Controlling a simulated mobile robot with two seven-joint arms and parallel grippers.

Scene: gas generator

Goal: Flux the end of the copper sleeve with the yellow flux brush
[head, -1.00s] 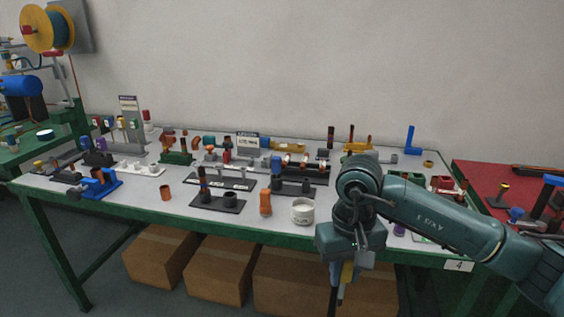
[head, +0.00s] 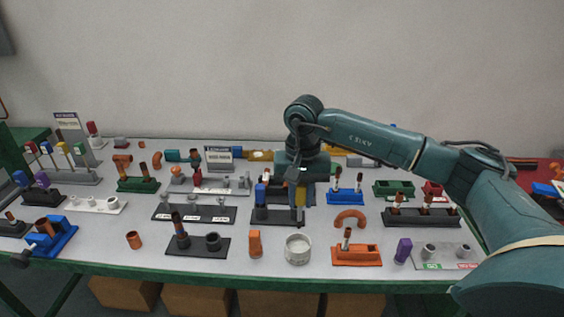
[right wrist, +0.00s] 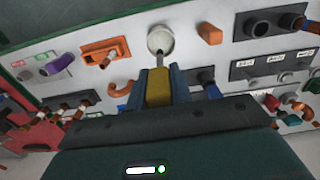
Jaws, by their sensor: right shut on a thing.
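My right gripper (head: 297,190) points down over the middle of the table. It is shut on the yellow flux brush (head: 299,198). In the right wrist view the brush's yellow handle (right wrist: 159,87) sits between the two fingers (right wrist: 159,92); its tip is not clear. A white round pot (head: 298,250) stands nearer the front edge and also shows in the wrist view (right wrist: 160,41). A short copper sleeve (head: 134,240) stands on the table at the left front. Another copper piece (head: 45,226) sits in a blue fixture; which one is the task's sleeve is unclear. My left gripper is not in view.
An orange block (head: 255,243) stands left of the pot, and an orange stand (head: 357,256) stands to its right. A black rack (head: 278,215) lies below the gripper. A copper bend (head: 350,217) lies to the right. Bare tabletop shows around the short sleeve.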

